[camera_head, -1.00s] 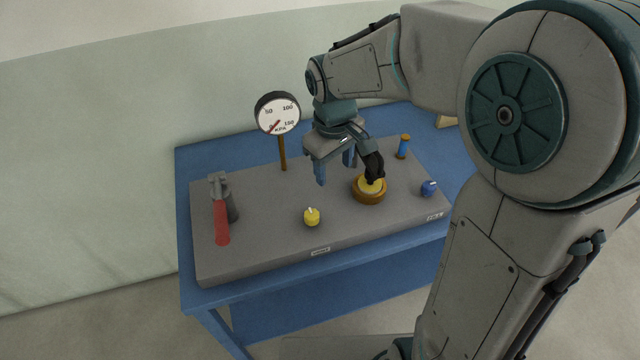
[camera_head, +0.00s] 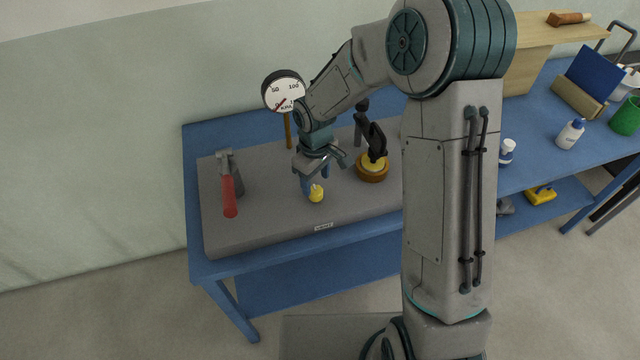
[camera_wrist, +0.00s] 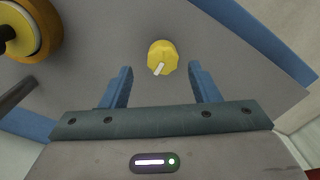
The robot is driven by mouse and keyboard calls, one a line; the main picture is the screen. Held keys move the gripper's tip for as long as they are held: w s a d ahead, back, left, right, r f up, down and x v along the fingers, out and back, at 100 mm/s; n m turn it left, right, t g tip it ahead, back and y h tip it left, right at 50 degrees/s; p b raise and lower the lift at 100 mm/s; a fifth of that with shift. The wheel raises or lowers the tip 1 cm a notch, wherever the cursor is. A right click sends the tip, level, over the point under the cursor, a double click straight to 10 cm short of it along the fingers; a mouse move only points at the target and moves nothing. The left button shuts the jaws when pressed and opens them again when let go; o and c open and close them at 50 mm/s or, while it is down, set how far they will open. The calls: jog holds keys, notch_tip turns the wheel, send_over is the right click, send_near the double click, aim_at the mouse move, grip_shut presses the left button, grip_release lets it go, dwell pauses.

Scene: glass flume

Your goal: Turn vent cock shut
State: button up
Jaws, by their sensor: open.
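The yellow knob (camera_head: 316,194), which looks like the vent cock, stands near the front of the grey panel (camera_head: 260,222). In the wrist view the yellow knob (camera_wrist: 162,56) has a white pointer that aims down and slightly left. My gripper (camera_head: 315,184) is open and empty, just behind and above the knob. In the wrist view my gripper's two blue fingers (camera_wrist: 160,76) are spread wide, and the knob lies just beyond their tips, between their lines. I see no contact. A dial gauge (camera_head: 285,91) marked kPa stands behind; its needle points to the lower left.
A brass-coloured round fitting with a yellow top (camera_head: 372,170) and a black handle is right of my gripper. My arm hides the panel's right end. A bench (camera_head: 560,160) with bottles is farther right.

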aim_at(316, 189)
jog(key=shift+a+f, duration=0.1)
jog(key=shift+f, duration=1.6)
